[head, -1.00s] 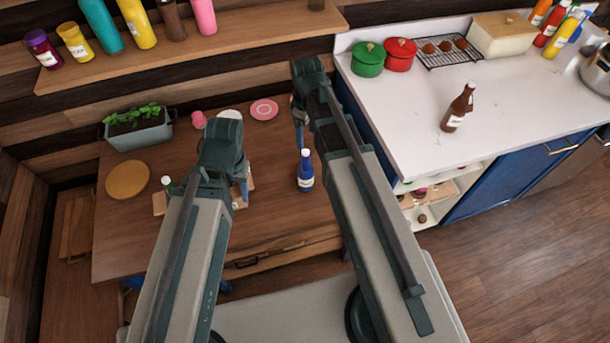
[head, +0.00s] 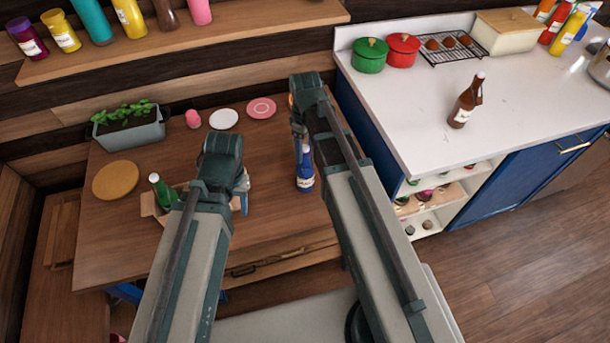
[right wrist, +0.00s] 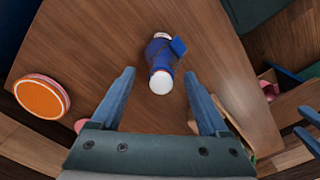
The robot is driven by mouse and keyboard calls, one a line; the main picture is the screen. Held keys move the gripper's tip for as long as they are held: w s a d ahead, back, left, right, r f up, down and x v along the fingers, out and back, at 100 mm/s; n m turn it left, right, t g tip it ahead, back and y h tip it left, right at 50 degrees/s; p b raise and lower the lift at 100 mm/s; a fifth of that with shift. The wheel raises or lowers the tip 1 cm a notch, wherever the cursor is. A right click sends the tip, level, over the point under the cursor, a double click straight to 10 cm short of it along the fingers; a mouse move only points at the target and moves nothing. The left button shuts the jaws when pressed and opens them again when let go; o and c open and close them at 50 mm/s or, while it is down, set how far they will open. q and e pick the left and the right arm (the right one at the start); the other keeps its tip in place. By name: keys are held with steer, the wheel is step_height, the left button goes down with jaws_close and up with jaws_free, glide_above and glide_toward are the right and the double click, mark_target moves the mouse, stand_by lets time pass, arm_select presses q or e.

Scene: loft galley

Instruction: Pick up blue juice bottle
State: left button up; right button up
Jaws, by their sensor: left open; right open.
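The blue juice bottle (head: 305,180) stands upright on the wooden table, with its upper part partly covered by my right gripper in the head view. In the right wrist view, the bottle (right wrist: 158,55) shows its white cap, seen from above between the two fingertips. My right gripper (right wrist: 160,73) is open and empty, pointing down over the bottle. I cannot tell whether a finger touches it. My left gripper (head: 244,190) is open over the table, to the left of the bottle, and partly hidden by its own arm.
A green bottle (head: 162,192) stands in a wooden caddy behind my left arm. A round board (head: 116,180), a planter (head: 130,134), a white plate (head: 223,119) and a pink plate (head: 261,108) are on the table. The white counter (head: 410,130) rises on the right.

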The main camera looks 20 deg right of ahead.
mark_target(305, 156)
step_height(305, 156, down, 4)
steer(key=b, duration=0.3)
steer(key=shift+r, duration=0.1)
jaws_close()
stand_by(1.2)
